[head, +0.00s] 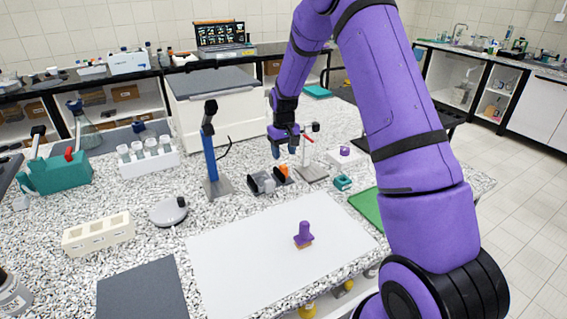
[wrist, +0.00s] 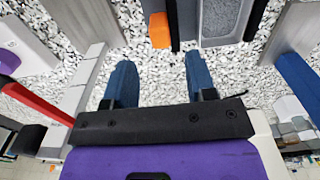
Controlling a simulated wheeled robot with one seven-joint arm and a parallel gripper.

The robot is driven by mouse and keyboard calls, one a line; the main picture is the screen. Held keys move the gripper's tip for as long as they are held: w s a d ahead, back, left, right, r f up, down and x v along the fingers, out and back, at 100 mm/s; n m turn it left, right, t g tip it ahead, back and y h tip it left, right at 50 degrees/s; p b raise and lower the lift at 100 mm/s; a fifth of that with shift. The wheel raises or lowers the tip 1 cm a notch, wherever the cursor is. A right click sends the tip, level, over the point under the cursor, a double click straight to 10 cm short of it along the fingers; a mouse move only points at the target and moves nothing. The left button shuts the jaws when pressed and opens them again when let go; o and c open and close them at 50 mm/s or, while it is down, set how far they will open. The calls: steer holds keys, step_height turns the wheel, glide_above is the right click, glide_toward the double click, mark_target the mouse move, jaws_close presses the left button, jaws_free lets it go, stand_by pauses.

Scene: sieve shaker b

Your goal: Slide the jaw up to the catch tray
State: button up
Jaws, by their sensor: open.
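The catch tray (wrist: 222,18) is a grey, rimmed tray at the top of the wrist view, cut by the frame edge. An orange block (wrist: 159,30) stands left of it, beside a thin dark upright plate (wrist: 174,25); I take these as the jaw. In the head view the tray (head: 262,183) and the orange block (head: 282,171) sit side by side on the bench. My gripper (wrist: 161,75) is open and empty, its two blue fingers apart, short of the orange block and not touching it.
A blue post (head: 210,150) on a grey base stands left of the tray. A stand with a red part (head: 306,140) is close on the right. A white sheet with a purple-handled piece (head: 303,235) lies in front. White tubs (head: 150,160) stand further left.

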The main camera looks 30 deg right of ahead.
mark_target(284, 166)
steer(key=shift+f, duration=2.4)
